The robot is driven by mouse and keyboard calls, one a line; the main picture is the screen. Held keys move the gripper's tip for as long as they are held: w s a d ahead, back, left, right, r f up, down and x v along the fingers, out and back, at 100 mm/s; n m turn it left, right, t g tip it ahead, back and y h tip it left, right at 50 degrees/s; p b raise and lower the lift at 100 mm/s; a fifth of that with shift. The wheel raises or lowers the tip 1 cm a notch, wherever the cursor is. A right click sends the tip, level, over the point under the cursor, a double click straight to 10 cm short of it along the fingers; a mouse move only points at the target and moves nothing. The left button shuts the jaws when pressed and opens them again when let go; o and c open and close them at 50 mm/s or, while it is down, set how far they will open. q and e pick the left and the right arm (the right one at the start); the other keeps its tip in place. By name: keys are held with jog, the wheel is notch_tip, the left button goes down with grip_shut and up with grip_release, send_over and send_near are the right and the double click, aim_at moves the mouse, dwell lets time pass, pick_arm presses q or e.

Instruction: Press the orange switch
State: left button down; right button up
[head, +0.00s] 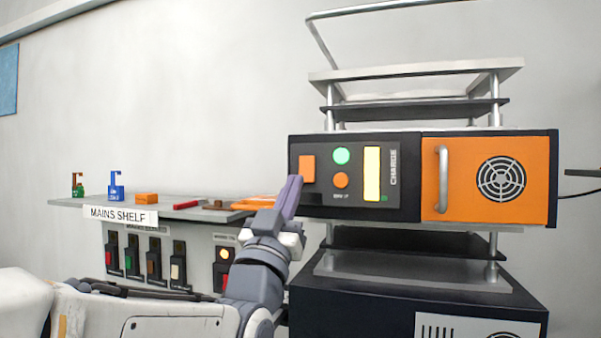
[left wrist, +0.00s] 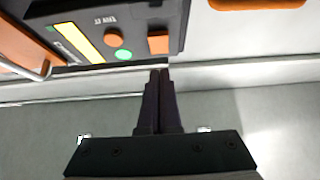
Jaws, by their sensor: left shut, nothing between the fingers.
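A square orange switch (head: 307,168) sits at the left end of a dark control panel (head: 370,205). It also shows in the left wrist view (left wrist: 158,43), just beyond my fingertips. A round orange button (head: 340,180) is to its right, below a round green button (head: 341,156). My left gripper (head: 295,182) is shut and empty, its fingers pointing up at the panel's left edge, a little below and left of the square switch. In the left wrist view the fingertips (left wrist: 160,72) appear close to the switch; I cannot tell whether they touch the panel. My right gripper is not in view.
A yellow strip (head: 372,174) and an orange door with a handle (head: 442,180) are farther right on the unit. A shelf labelled MAINS SHELF (head: 121,215) at left carries small objects, with several coloured switches below. Metal racks stand above and below the unit.

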aim_at(306, 172)
pick_arm(q)
jog(key=w+p, duration=0.1)
jog(key=w, duration=0.1)
jog(key=w+d+p, duration=0.1)
jog(key=w, duration=0.1)
jog(key=shift+d, duration=0.15)
jog(key=shift+f, duration=0.1)
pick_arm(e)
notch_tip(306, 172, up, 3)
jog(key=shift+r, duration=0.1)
